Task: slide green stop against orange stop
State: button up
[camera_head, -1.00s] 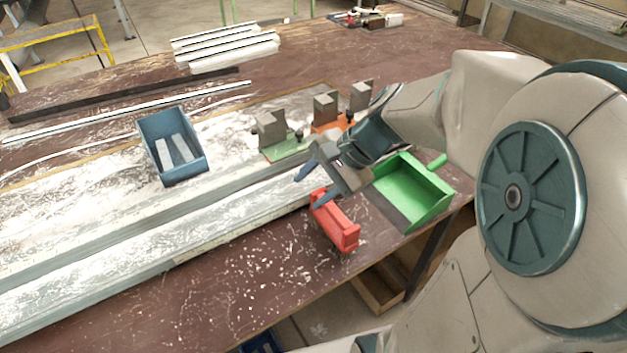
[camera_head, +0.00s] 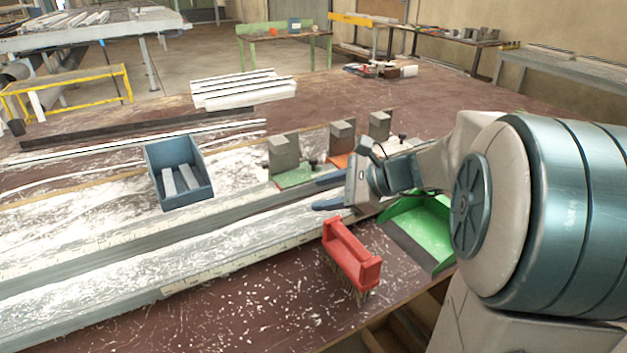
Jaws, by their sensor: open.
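The green stop (camera_head: 296,176) has a green base plate with a grey upright block on it and stands at the back of the metal profile rail. The orange stop (camera_head: 339,159) stands to its right, with a similar grey block on an orange base. A gap shows between the two grey blocks. My gripper (camera_head: 326,193) is open, fingers pointing left, just in front of and right of the green stop's base. I see nothing between its fingers. Whether a finger touches the green stop cannot be told. My gripper partly hides the right end of the rail and the area below the orange stop.
A red brush (camera_head: 351,254) lies in front of the rail, near a green dustpan (camera_head: 428,232) at the table's edge. A blue bin (camera_head: 178,172) with light strips stands left. Another grey block (camera_head: 379,125) stands right of the orange stop. White profiles (camera_head: 243,91) lie behind.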

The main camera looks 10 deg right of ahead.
jog(key=w+d+f+m+t+y+b, duration=0.1)
jog(key=w+d+f+m+t+b, duration=0.35)
jog(key=b, duration=0.25)
jog(key=m+t+b, duration=0.2)
jog(key=m+b, duration=0.2)
jog(key=b, duration=0.1)
send_near(317, 162)
jog(key=shift+s+d+f+n+y, duration=0.15)
jog(key=shift+s+d+f+y, duration=0.1)
jog(key=shift+s, duration=0.3)
jog(key=shift+s+d+f+n+y, duration=0.15)
jog(key=shift+s+d+f, duration=0.1)
jog(key=shift+s, duration=0.35)
jog(key=shift+w+d+r+t, duration=0.1)
jog(key=shift+w+d+t, duration=0.15)
jog(key=shift+d, duration=0.1)
jog(key=b+x, duration=0.2)
jog(key=x, duration=1.1)
jog(key=shift+w+a+r, duration=0.1)
jog(key=shift+w+a, duration=0.1)
jog(key=shift+w, duration=0.1)
grip_shut()
jog(key=d+p, duration=0.1)
jog(key=d, duration=0.1)
jog(key=w+d+p, duration=0.1)
jog(key=d, duration=0.1)
jog(key=shift+w+r, duration=0.15)
jog(key=shift+d, duration=0.25)
